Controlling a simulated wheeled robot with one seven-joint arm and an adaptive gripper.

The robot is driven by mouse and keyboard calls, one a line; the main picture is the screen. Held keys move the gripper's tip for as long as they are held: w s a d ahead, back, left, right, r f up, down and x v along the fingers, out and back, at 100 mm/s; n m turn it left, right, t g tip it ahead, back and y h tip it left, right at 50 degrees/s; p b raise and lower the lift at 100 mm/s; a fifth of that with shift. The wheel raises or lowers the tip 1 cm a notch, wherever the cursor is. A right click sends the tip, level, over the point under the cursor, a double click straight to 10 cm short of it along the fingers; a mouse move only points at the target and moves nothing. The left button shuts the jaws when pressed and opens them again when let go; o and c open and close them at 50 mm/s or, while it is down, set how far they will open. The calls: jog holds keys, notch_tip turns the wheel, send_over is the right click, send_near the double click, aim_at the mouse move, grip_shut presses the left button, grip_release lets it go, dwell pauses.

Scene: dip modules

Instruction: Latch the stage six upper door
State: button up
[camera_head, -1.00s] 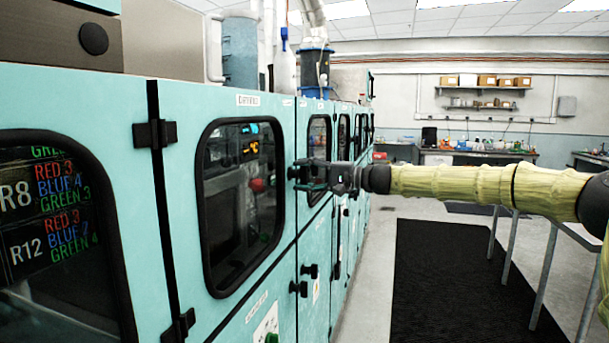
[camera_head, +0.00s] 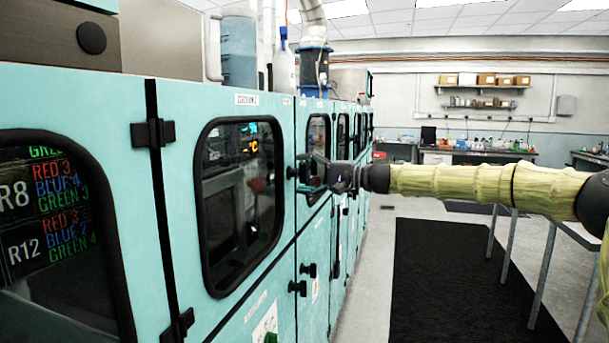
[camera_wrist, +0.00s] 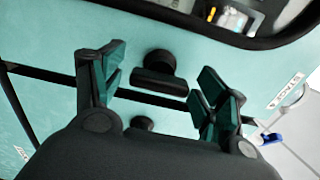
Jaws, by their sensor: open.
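The teal upper door (camera_head: 287,128) has a dark rounded window and a small label too blurred to read. A black latch knob (camera_head: 292,172) sits at its right edge; it also shows in the wrist view as a round knob with a short bar (camera_wrist: 160,62). My gripper (camera_head: 308,173) is open beside this knob. In the wrist view its dark green finger pads (camera_wrist: 160,70) stand on either side of the knob. I cannot tell whether they touch it. The palm hides part of the door below.
Below, the lower door carries black knobs (camera_head: 300,288). More teal doors recede to the right. A nearer door (camera_head: 60,230) with hinges and a display stands at left. A black floor mat (camera_head: 440,270) and metal rail legs (camera_head: 548,260) are at right.

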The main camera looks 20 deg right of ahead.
jog(key=v, duration=1.2)
jog(key=shift+d, duration=0.1)
